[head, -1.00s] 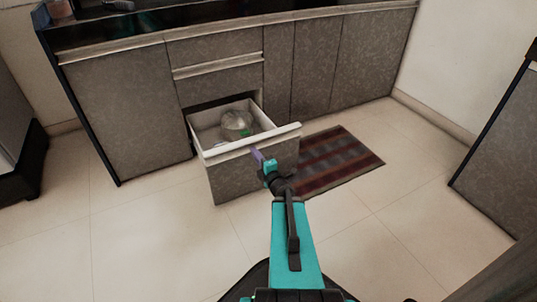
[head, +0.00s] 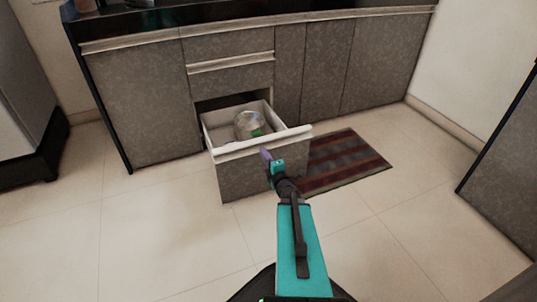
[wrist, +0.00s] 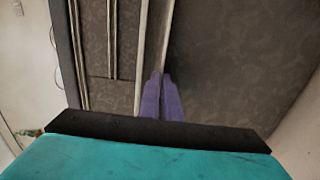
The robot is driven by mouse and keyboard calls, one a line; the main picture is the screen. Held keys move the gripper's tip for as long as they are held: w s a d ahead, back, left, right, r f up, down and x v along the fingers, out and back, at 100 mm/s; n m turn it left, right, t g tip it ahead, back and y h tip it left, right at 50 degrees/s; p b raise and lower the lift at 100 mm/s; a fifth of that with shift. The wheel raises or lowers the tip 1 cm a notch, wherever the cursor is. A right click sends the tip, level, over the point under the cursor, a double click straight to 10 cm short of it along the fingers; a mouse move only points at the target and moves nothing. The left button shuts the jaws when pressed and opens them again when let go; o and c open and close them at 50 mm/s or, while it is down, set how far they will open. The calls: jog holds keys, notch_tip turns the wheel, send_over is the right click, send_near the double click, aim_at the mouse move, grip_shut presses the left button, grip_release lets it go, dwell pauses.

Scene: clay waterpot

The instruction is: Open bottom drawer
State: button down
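The bottom drawer (head: 240,180) of the grey cabinet is pulled well out, with its white interior visible from above. Its pale front lip (head: 290,133) runs along the top of the drawer front. A clear round container with a green patch (head: 248,125) lies inside. My gripper (head: 265,154) is in front of the drawer face, just below the lip. In the wrist view its purple fingers (wrist: 161,78) lie close together beside the pale lip (wrist: 153,35). I see nothing clearly held between them, and contact with the lip cannot be told.
The upper drawers (head: 230,60) and the cabinet doors (head: 140,105) are shut. A dark red striped mat (head: 345,162) lies right of the drawer. Tiled floor (head: 150,230) is clear at front left. A grey cabinet side (head: 500,160) stands at the right.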

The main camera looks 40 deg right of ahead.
jog(key=c, duration=2)
grip_release()
jog(key=shift+a, duration=0.2)
jog(key=shift+d, duration=0.1)
jog(key=shift+s, duration=0.15)
jog(key=shift+p+v, duration=5.4)
jog(key=shift+v, duration=1.3)
